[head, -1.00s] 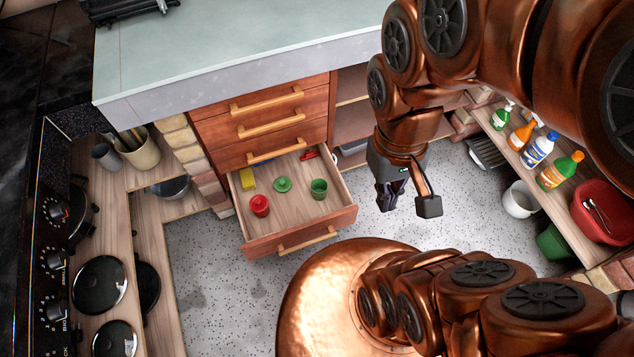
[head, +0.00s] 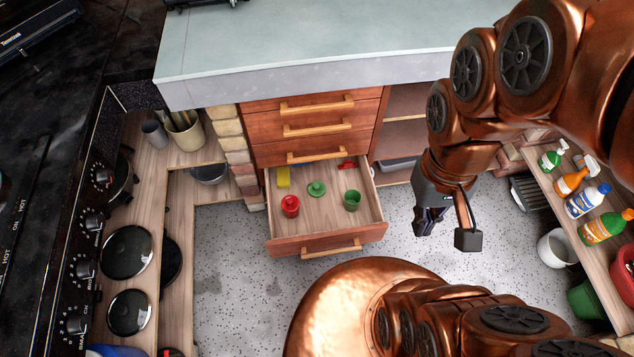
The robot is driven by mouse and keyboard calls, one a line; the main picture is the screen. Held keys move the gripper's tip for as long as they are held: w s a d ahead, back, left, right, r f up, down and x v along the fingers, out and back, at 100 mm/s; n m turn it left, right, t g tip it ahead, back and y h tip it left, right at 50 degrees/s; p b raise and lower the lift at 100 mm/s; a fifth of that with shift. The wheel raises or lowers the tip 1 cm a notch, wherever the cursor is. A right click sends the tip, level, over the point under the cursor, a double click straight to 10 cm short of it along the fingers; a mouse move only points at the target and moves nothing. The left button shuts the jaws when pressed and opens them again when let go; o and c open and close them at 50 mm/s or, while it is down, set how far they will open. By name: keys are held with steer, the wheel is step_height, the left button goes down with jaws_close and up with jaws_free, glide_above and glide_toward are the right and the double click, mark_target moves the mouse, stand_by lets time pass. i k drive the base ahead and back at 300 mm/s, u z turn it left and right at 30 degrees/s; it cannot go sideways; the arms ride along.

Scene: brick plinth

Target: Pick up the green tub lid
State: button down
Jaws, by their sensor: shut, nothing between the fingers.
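The green tub lid (head: 317,188) is a small round disc with a raised knob. It lies in the open bottom drawer (head: 330,247), near the middle of its floor. A red lidded tub (head: 290,206) stands to its left and front, and a green tub (head: 351,200) that looks open stands to its right. My gripper (head: 424,229) is shut and empty. It hangs to the right of the drawer, apart from the lid and everything in it.
A yellow block (head: 283,177) and a red item (head: 347,163) lie at the back of the drawer. Closed drawers and a pale countertop (head: 310,40) rise behind it. A shelf with bottles (head: 586,201) and a white bucket (head: 556,248) stand at the right. Speckled floor is clear left of the drawer.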

mark_target(316, 189)
steer(key=z, duration=0.05)
steer(key=k, duration=1.15)
steer(key=u, duration=1.15)
steer(key=i, duration=1.6)
steer(key=z, duration=0.75)
